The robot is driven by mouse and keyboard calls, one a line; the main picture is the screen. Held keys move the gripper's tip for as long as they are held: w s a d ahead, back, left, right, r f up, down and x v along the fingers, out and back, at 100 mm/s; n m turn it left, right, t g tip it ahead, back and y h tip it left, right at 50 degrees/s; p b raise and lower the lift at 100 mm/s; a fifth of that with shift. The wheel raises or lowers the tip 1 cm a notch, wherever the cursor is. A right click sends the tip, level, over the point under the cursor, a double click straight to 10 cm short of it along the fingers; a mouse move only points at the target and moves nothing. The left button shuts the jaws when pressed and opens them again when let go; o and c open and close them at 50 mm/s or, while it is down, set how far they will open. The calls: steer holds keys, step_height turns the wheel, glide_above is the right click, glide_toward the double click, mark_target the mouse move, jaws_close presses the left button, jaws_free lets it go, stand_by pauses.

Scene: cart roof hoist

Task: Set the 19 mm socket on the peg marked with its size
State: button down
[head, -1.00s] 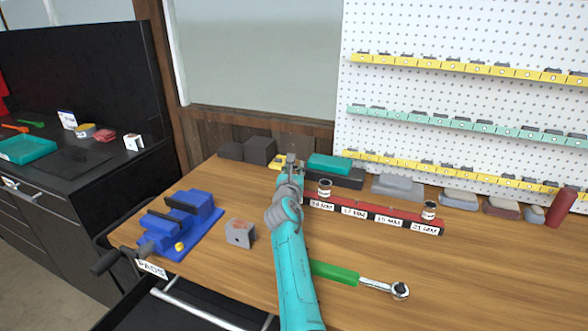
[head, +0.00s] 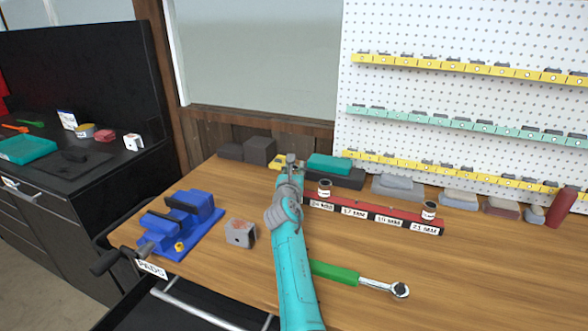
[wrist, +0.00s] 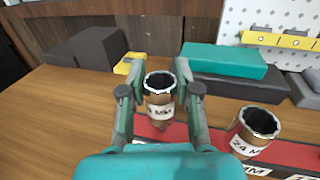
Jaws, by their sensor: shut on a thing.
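My gripper (wrist: 158,90) is shut on a socket (wrist: 160,104) with a dark open top and a brown, white-labelled side; its label shows "MM", but the number is unclear. The held socket is upright near the left end of the red peg rail (wrist: 205,134); whether it touches anything below is hidden. In the head view my gripper (head: 291,160) is small and the held socket is hard to make out. The rail (head: 400,214) bears size labels, among them 17, 19 and 21 MM. One socket (head: 325,188) stands near its left label, another (head: 429,210) near the 21 MM label.
A teal box (head: 329,163) and dark blocks (head: 260,150) stand behind the rail. A green-handled ratchet (head: 335,273) lies in front. A blue vise (head: 180,225) and a grey block (head: 240,232) are at left. The pegboard (head: 450,100) rises behind.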

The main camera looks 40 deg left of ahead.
steer(key=shift+f, duration=1.45)
steer(key=c, duration=0.7)
jaws_free()
steer(key=shift+c, duration=0.2)
steer(key=shift+v, duration=6)
